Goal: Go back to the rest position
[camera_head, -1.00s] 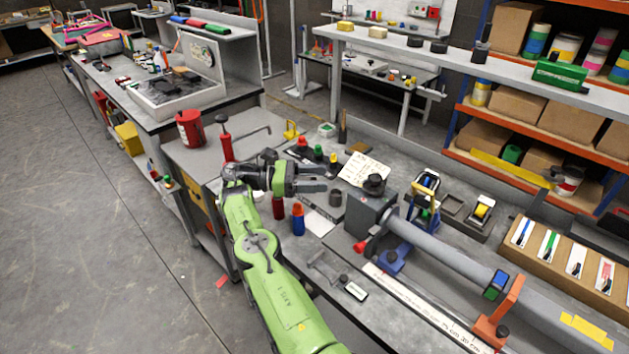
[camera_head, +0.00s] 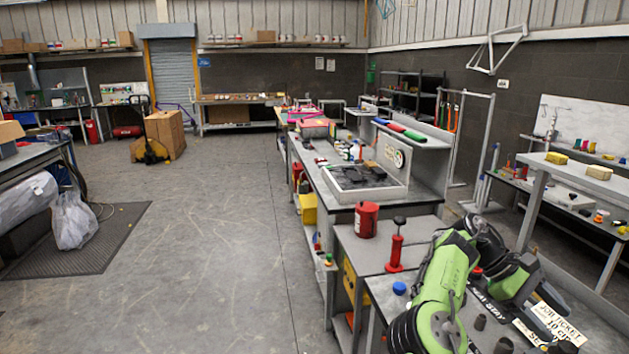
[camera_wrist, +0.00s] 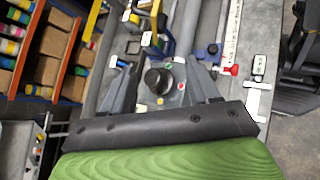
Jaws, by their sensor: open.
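My green arm (camera_head: 435,285) is folded at the lower right of the head view, over the near workbench. Its dark wrist joint (camera_head: 485,240) is bent above the bench; the finger tips cannot be made out there. In the wrist view my gripper (camera_wrist: 162,80) shows its dark palm and two separated fingers. It is open with nothing held. Beyond the fingers, apart from them, is a grey fixture with a black knob (camera_wrist: 157,82).
A red can (camera_head: 366,220) and a red hand pump (camera_head: 396,250) stand on the bench left of my arm. A job ticket card (camera_head: 557,322) lies at right. The aisle floor (camera_head: 200,260) on the left is clear. Orange shelving (camera_wrist: 68,50) shows in the wrist view.

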